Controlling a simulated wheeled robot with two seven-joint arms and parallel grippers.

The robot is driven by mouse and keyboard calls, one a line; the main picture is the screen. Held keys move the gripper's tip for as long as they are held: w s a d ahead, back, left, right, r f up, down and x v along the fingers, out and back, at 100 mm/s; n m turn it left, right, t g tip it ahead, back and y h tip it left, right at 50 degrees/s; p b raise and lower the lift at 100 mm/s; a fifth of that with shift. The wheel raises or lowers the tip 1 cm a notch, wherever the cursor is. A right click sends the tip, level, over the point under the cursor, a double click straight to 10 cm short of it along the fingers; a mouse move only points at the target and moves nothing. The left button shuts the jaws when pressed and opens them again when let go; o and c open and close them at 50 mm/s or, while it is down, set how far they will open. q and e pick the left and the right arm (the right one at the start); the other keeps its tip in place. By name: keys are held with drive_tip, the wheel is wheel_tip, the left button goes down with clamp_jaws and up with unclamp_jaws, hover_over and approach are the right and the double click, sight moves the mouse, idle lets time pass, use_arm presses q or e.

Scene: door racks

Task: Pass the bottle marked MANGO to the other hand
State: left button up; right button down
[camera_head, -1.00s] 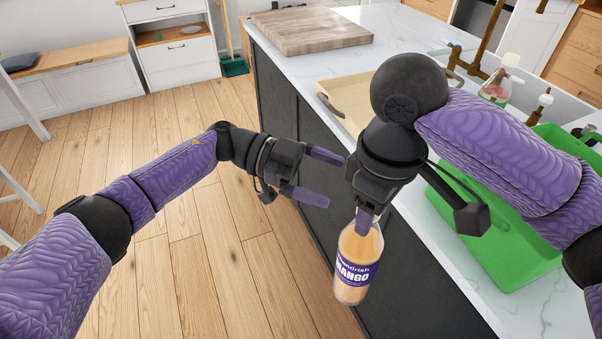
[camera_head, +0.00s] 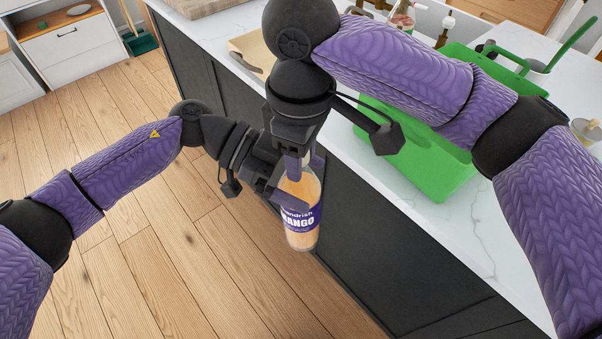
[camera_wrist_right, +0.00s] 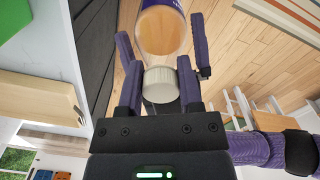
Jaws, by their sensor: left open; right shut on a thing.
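The bottle marked MANGO (camera_head: 301,226) has orange contents and a purple label. It hangs upright beside the dark counter front, above the floor. My right gripper (camera_head: 295,172) comes down from above and is shut on the bottle's top end. The right wrist view shows the pale cap (camera_wrist_right: 160,85) between its fingers. My left gripper (camera_head: 300,184) reaches in from the left just below, open, with its fingers on either side of the bottle's upper part. Whether those fingers touch the bottle is hard to tell.
A green crate (camera_head: 436,172) stands on the white counter (camera_head: 468,237) at the right. A wooden tray (camera_head: 250,50) and a cutting board lie farther back on it. The dark counter front (camera_head: 365,235) is close behind the bottle. The wooden floor (camera_head: 190,260) is clear.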

use_arm(q)
drive_tip(key=shift+s+d, duration=0.1)
clamp_jaws()
use_arm(e)
drive_tip(key=shift+a, duration=0.1)
drive_tip(key=shift+c, duration=0.9)
unclamp_jaws()
